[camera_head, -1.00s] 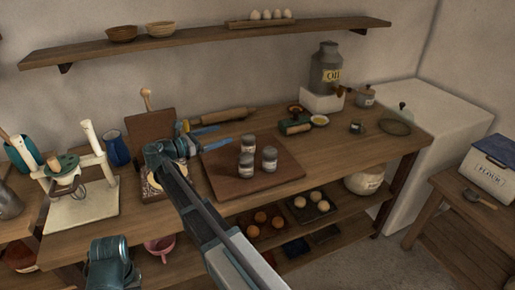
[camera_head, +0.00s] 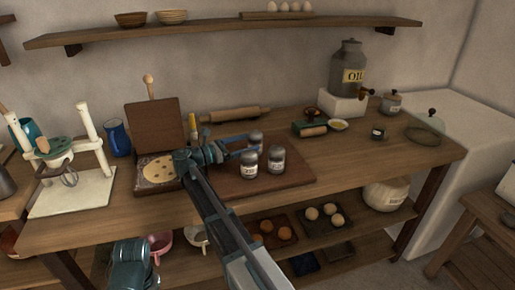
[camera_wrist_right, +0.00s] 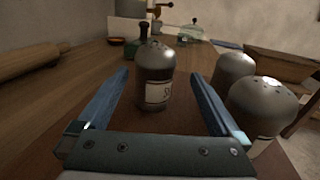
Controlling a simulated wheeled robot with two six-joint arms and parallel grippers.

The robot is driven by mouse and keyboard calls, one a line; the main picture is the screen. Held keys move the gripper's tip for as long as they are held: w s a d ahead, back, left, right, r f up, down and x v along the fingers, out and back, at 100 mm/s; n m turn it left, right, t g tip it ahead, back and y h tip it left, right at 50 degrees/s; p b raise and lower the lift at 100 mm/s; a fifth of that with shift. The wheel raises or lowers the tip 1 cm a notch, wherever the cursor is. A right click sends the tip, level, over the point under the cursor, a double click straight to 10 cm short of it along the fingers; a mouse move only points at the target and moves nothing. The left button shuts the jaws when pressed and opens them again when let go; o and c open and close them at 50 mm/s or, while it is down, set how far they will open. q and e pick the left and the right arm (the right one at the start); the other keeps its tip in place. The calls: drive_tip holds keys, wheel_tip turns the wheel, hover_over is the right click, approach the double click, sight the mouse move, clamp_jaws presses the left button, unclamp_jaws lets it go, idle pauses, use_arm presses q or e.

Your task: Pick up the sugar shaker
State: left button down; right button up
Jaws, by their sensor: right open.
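Three grey-topped shakers with pale labels stand upright on a brown board (camera_head: 293,175). The rear shaker (camera_head: 255,137) stands ahead of my right gripper (camera_head: 236,148). In the right wrist view it is the shaker (camera_wrist_right: 154,75) between the two blue fingers, with a partly readable label that seems to start with S. I take it for the sugar shaker. My right gripper (camera_wrist_right: 165,105) is open, with a gap on both sides of it. The front shakers (camera_head: 249,166) and (camera_head: 277,160) stand just outside the finger on the right in the wrist view (camera_wrist_right: 262,105).
A rolling pin (camera_head: 233,115) lies behind the board. A propped brown board (camera_head: 153,128) and a dough round (camera_head: 159,168) are left of my right arm. The counter's right front is clear.

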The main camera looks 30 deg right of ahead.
drive_tip(key=shift+d+f, duration=0.15)
drive_tip(key=shift+d, duration=1.1)
drive_tip(key=shift+w+d+f+b, duration=0.1)
drive_tip(key=shift+d+f+b, duration=0.05)
drive_tip(key=shift+d, duration=1.15)
drive_tip(key=shift+w+d+f+b, duration=0.1)
drive_tip(key=shift+d+b, duration=0.05)
drive_tip(key=shift+d, duration=1.15)
use_arm(q)
drive_tip(key=shift+f, duration=0.35)
use_arm(e)
drive_tip(key=c, duration=1.5)
use_arm(q)
drive_tip(key=shift+r, duration=0.1)
use_arm(e)
drive_tip(key=shift+r, duration=0.1)
